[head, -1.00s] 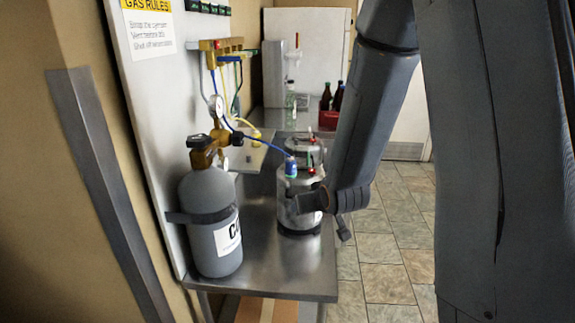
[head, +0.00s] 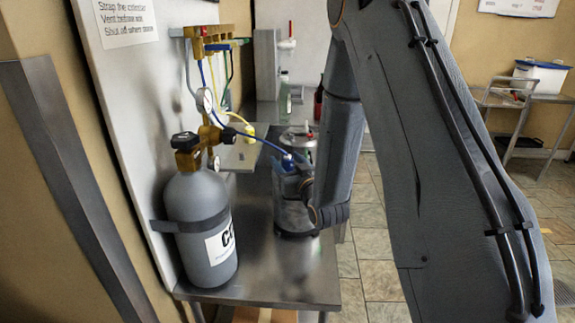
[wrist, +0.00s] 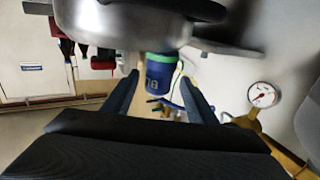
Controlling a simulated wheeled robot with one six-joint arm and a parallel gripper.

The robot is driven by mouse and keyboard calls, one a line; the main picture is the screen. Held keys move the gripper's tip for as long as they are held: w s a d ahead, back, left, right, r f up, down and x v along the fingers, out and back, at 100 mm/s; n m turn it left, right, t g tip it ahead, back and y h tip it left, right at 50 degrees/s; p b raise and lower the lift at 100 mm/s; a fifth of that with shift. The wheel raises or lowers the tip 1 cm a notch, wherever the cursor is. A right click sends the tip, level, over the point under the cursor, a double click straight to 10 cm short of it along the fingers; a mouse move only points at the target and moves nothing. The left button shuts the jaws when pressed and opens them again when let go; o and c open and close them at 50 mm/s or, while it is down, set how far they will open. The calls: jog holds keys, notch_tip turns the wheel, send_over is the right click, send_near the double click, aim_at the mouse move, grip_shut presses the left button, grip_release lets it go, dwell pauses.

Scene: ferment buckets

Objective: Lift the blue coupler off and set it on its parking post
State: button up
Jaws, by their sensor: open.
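The blue coupler (head: 287,163) sits on top of the near steel keg (head: 291,218), with a blue hose running from it to the gas fittings. In the wrist view the coupler (wrist: 160,73) shows blue with a green band, against the keg (wrist: 120,28). My gripper (head: 300,178) is at the coupler's height, partly hidden by my arm. In the wrist view my gripper (wrist: 161,88) is open, with one finger on each side of the coupler's line; I cannot tell whether they touch it. I cannot pick out the parking post.
A grey gas cylinder (head: 200,215) with brass regulator stands strapped at the left of the steel bench (head: 265,285). A yellow coupler (head: 249,131) is behind. Another keg (head: 298,139) stands farther back.

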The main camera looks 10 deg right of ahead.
jog(key=shift+w+a+p, duration=0.2)
jog(key=shift+w+p, duration=0.5)
jog(key=shift+w, duration=1.65)
jog(key=c, duration=1.3)
